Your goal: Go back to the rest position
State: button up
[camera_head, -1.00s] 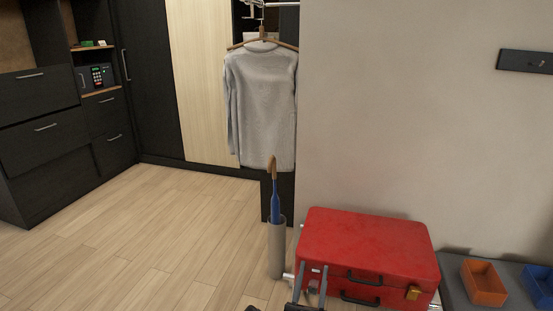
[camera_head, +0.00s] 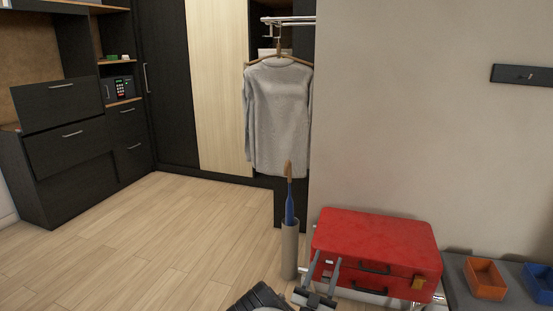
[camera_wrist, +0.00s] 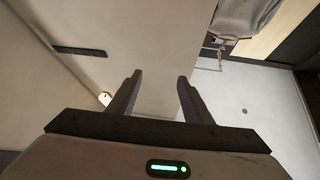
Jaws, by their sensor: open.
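My gripper (camera_head: 323,268) is at the bottom of the head view, in front of the left part of the red suitcase (camera_head: 375,241). Its two fingers are apart with nothing between them. In the wrist view the gripper (camera_wrist: 156,88) is also open and empty, with the bare wall and pale ceiling beyond it. The suitcase lies closed on a metal rack, its dark handle and a latch facing me. Whether a finger touches the suitcase I cannot tell.
A grey holder (camera_head: 290,249) with a blue umbrella (camera_head: 290,205) stands left of the suitcase. A grey sweater (camera_head: 278,115) hangs from a rail. Orange (camera_head: 485,279) and blue trays (camera_head: 540,283) sit on a dark bench at right. The wooden floor (camera_head: 150,235) at left is clear.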

jog(key=w+d+r+m+g+y, duration=0.1)
jog(key=w+d+r+m+g, duration=0.3)
jog(key=w+r, duration=0.45)
jog(key=s+a+r+n+g+y, duration=0.2)
jog(key=a+r+g+y, duration=0.15)
jog(key=r+y, duration=0.45)
jog(key=s+a+r+n+g+y, duration=0.25)
jog(key=s+r, duration=0.35)
jog(key=s, duration=0.3)
jog(key=s+a+r+n+g+y, duration=0.1)
jog(key=s+a+r+n+g, duration=0.15)
jog(key=s+r, duration=0.6)
jog(key=s+d+f+n+g, duration=0.1)
jog(key=s+f+n+g, duration=0.1)
jog(key=s, duration=1.1)
jog(key=s+d+f+n+g, duration=0.1)
jog(key=s+d+n+g, duration=0.1)
jog(key=s, duration=1.1)
notch_tip(320, 180, up, 23)
jog(key=p, duration=2.3)
jog(key=shift+s+h+p, duration=0.3)
jog(key=shift+s+h, duration=0.15)
